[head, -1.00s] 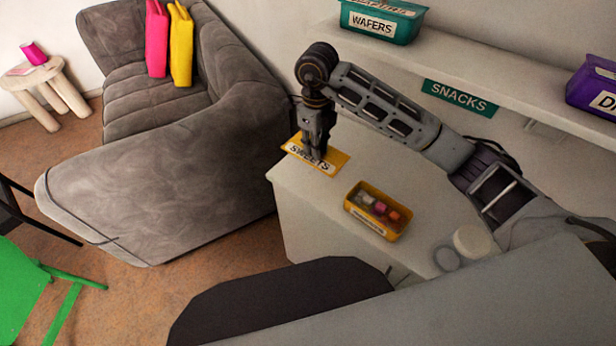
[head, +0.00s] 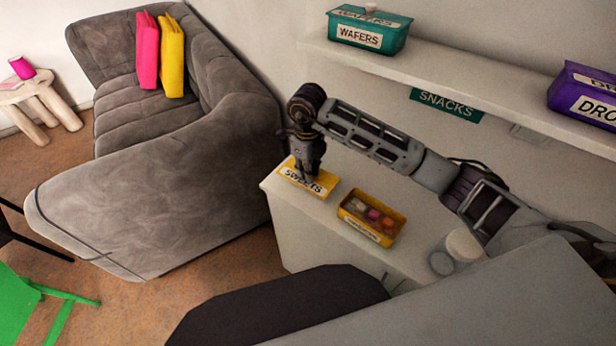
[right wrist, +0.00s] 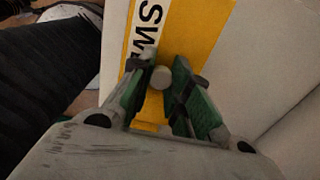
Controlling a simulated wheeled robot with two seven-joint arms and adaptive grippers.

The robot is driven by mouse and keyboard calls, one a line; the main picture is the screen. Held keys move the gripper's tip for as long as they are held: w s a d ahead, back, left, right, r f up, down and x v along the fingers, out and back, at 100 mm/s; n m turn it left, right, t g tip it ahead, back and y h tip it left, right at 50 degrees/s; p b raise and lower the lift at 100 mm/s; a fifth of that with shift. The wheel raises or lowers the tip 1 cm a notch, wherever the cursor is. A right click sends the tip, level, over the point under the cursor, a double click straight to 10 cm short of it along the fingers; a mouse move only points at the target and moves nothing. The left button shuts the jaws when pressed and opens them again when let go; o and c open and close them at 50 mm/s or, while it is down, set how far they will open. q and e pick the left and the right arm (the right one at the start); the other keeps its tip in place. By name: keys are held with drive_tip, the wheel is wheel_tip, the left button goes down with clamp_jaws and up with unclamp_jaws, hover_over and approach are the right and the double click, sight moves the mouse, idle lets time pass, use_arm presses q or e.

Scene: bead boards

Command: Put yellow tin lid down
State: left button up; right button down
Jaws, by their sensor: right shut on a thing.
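The yellow tin lid (head: 326,181), with a white SWEETS label, is at the far left end of the white counter, label up. My right gripper (head: 307,174) is above it, fingers pointing down. In the right wrist view, the fingers (right wrist: 160,88) are shut on the lid's small round knob (right wrist: 161,77), with the yellow lid (right wrist: 203,22) beyond. The lid lies flat, at or just above the counter top; I cannot tell if it touches. The open yellow tin (head: 356,228) stands to its right, holding several coloured pieces. My left gripper is not in view.
The white counter (head: 290,222) has free room around the tin. A round white object (head: 463,245) stands to its right. Above is a shelf (head: 450,72) with a teal WAFERS tin (head: 398,40) and a purple tin (head: 572,88). A grey sofa (head: 150,200) is left.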

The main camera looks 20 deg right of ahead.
drive_tip(key=shift+f, duration=1.85)
drive_tip(key=shift+f, duration=0.1)
drive_tip(key=c, duration=1.3)
unclamp_jaws()
drive_tip(key=shift+c, duration=0.2)
drive_tip(key=shift+r+b, duration=0.45)
drive_tip(key=shift+r, duration=5.7)
drive_tip(key=shift+a, duration=0.1)
